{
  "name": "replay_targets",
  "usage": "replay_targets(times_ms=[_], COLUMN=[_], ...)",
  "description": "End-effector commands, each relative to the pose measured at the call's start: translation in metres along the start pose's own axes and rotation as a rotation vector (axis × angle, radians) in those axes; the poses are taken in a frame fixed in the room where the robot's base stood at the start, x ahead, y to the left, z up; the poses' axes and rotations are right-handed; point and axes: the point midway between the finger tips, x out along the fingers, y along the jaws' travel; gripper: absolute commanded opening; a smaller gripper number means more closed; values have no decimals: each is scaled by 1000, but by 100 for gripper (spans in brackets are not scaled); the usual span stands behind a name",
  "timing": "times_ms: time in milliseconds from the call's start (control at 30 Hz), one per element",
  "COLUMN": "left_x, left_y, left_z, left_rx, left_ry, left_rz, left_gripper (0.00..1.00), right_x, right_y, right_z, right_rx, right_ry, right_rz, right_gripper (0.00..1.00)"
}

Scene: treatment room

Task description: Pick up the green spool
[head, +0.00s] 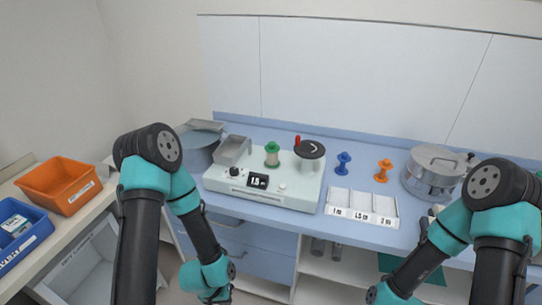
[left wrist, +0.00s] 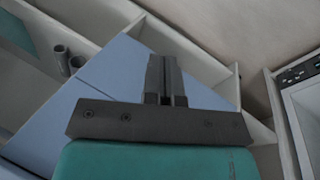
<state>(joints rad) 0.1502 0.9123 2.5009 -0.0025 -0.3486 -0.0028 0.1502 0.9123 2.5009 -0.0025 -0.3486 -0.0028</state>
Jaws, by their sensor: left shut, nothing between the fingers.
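The green spool (head: 272,154) stands upright on the white machine (head: 262,185) in the middle of the blue counter in the head view. My left gripper (left wrist: 165,75) shows in the left wrist view with its fingers together and nothing between them. It is low in front of the counter, well apart from the spool. In the head view my left arm hangs down at the left, its gripper cut off by the bottom edge. My right arm comes in at the lower right, and its gripper is outside the picture.
A blue spool (head: 343,163) and an orange spool (head: 383,171) stand right of the machine, behind a white three-part tray (head: 361,206). A metal pot (head: 435,172) stands at the right. A grey bin (head: 233,151) is left of the green spool. An orange bin (head: 61,183) sits far left.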

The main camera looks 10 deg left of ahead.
Motion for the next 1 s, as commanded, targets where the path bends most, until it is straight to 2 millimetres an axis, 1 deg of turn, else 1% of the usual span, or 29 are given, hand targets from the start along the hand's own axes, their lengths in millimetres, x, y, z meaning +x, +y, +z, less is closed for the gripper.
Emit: replay_targets(times_ms=[267, 300, 1000], left_x=[0, 0, 0], left_y=[0, 0, 0], left_z=[0, 0, 0], left_rx=[0, 0, 0], left_ry=[0, 0, 0], left_rz=[0, 0, 0], left_gripper=[0, 2, 69], right_x=[0, 0, 0], right_y=[0, 0, 0], right_z=[0, 0, 0], right_rx=[0, 0, 0], right_ry=[0, 0, 0], right_rz=[0, 0, 0], right_gripper=[43, 43, 43])
